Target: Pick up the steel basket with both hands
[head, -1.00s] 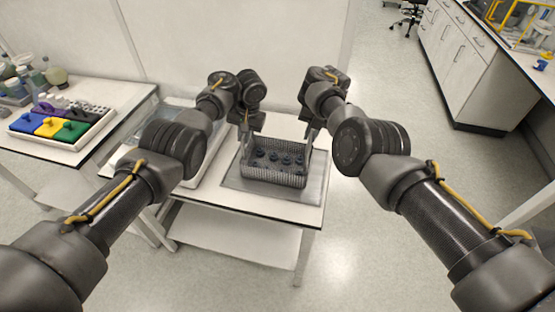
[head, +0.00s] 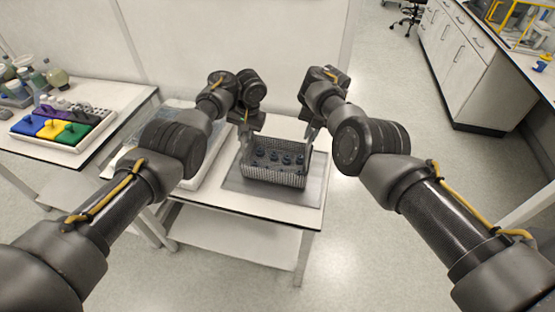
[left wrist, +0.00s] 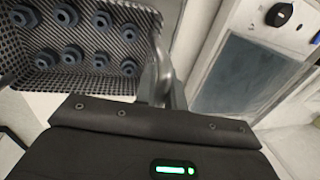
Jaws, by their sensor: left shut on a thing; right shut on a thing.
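The steel basket (head: 273,179), a dark mesh box with several dark blue fittings (head: 273,157) inside, is on or just above a grey mat (head: 290,197) on the white table; I cannot tell whether it is clear of the mat. My left gripper (head: 245,137) is shut on its left side and my right gripper (head: 309,137) is shut on its right side. In the left wrist view the basket (left wrist: 82,82) fills the upper left, beside the left gripper's finger (left wrist: 160,80). The exact grip on each side is small or partly hidden.
A white tray (head: 200,178) lies left of the mat on the same table. A side table at left holds coloured blocks (head: 50,128) and bottles (head: 54,76). A wall stands behind. Open floor (head: 365,225) lies to the right, with a cabinet (head: 470,70) further off.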

